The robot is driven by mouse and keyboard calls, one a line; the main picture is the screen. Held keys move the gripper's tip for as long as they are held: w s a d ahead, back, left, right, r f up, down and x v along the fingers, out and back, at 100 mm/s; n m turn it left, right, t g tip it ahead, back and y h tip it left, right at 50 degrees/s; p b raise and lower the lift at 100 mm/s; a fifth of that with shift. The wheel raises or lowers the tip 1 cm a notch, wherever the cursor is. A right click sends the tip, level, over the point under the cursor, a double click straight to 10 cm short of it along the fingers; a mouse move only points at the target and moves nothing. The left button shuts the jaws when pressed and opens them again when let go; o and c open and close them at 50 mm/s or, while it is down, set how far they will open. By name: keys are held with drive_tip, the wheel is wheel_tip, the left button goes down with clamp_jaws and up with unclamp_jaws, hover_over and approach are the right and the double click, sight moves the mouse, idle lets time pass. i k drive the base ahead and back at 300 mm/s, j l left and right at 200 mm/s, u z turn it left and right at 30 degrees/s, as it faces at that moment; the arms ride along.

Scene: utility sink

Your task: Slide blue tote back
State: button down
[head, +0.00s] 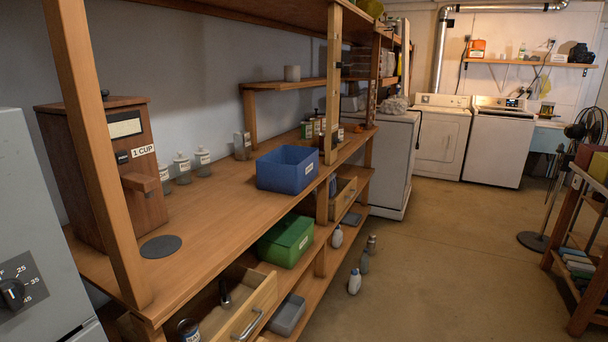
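The blue tote (287,171) is an open-topped blue box with a small white label on its front side. It sits upright on the wooden workbench top (215,195), close to the bench's front edge and left of a wooden post. Bare bench top lies behind it toward the wall. Its inside floor is mostly hidden. My gripper is not in view.
A wooden dispenser (115,170) labelled "1 CUP" stands at left. Several labelled jars (183,167) stand along the wall behind, and cans (308,128) stand beyond the tote. Below are a green bin (286,240) and an open drawer (240,310). Bottles (354,282) stand near the floor.

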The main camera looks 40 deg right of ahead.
sight(286, 169)
drive_tip(key=i+l+z, duration=0.1)
drive_tip(key=z, duration=0.4)
drive_tip(key=i+z, duration=0.6)
drive_tip(key=z, duration=0.35)
drive_tip(key=i+z, duration=0.3)
drive_tip(key=i, duration=0.35)
drive_tip(key=i+l+u, duration=0.2)
drive_tip(key=i+u, duration=0.15)
drive_tip(key=i+l+u, duration=0.7)
drive_tip(key=k+j, duration=0.05)
drive_tip(key=j, duration=0.05)
